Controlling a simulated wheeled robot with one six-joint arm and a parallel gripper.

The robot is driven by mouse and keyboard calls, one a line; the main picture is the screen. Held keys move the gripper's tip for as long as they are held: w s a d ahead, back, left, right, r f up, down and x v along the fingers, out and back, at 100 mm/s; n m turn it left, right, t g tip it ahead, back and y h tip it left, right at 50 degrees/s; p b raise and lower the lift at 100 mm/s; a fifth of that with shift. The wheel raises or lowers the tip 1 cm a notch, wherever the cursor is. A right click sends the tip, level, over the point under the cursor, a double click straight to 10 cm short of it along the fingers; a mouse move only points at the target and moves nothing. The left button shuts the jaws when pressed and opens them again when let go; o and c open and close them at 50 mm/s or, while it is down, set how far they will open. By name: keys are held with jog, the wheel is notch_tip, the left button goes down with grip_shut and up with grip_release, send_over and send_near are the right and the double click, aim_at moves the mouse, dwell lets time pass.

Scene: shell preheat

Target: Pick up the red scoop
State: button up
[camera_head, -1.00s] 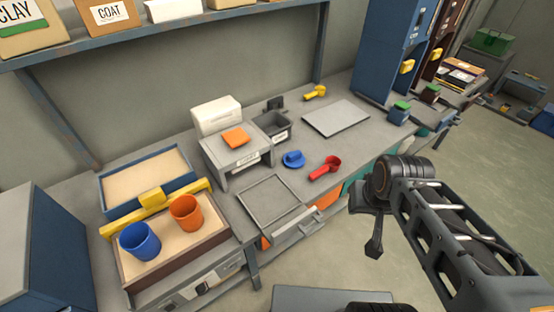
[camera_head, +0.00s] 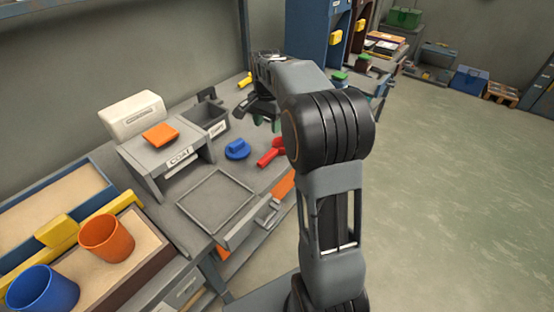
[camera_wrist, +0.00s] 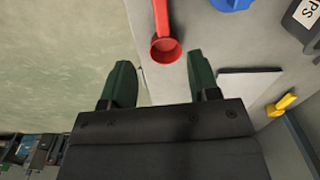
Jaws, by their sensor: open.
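The red scoop (camera_head: 270,154) lies on the grey workbench in the head view, right of a blue lidded piece, its right part hidden behind my arm. In the wrist view the red scoop (camera_wrist: 165,44) shows its round cup nearest my gripper and its handle running to the top edge. My gripper (camera_wrist: 160,84) is open and empty, its two dark green fingers apart. The scoop's cup appears just beyond the fingertips, in line with the gap between them. In the head view my gripper (camera_head: 265,112) is above the bench, partly hidden by my arm.
The blue piece (camera_head: 237,149) is left of the scoop. A grey bin (camera_head: 206,122) and a yellow scoop (camera_head: 245,80) are behind. A flat grey tray (camera_head: 216,201) lies in front. The bench edge is close to the scoop, with open floor (camera_wrist: 60,50) beyond.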

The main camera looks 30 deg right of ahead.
jog(key=b, duration=0.2)
send_over(270, 153)
jog(key=shift+m, duration=0.4)
notch_tip(270, 153, down, 8)
jog(key=shift+f, duration=0.2)
jog(key=shift+f+b, duration=0.4)
jog(key=shift+f, duration=2.85)
jog(key=shift+c, duration=0.2)
grip_shut()
jog(key=shift+r, duration=0.15)
